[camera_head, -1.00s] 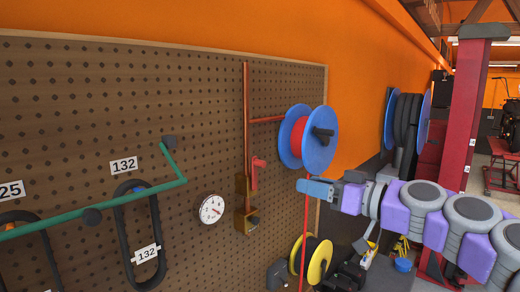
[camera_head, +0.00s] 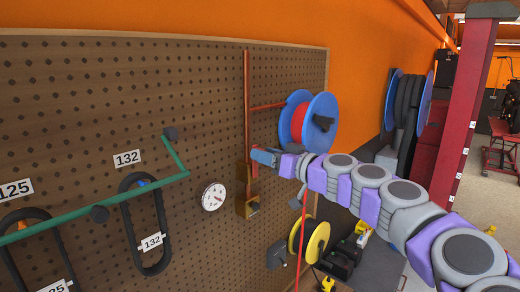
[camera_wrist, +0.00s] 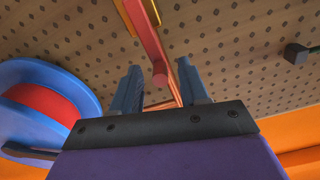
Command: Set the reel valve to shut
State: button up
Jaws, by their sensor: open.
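The reel valve is on a copper pipe (camera_head: 247,95) that runs down the pegboard. Its red lever (camera_head: 254,171) is partly covered by my gripper in the head view, and its brass body (camera_head: 251,208) sits below. My gripper (camera_head: 258,157) is at the lever's upper part. In the wrist view the red lever (camera_wrist: 148,42) comes down from the top, and its rounded end lies between the two blue fingers of my open gripper (camera_wrist: 160,88). There are gaps on both sides. A blue reel with red hose (camera_head: 322,119) hangs right of the valve; it also shows in the wrist view (camera_wrist: 50,80).
A round white gauge (camera_head: 214,197) is just left of the valve. A green bar (camera_head: 130,197) with black loops juts from the pegboard (camera_head: 90,110). A yellow reel (camera_head: 316,242) stands lower right. A red post (camera_head: 464,120) rises at the right.

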jog(key=shift+x, duration=1.05)
jog(key=shift+c, duration=0.2)
grip_shut()
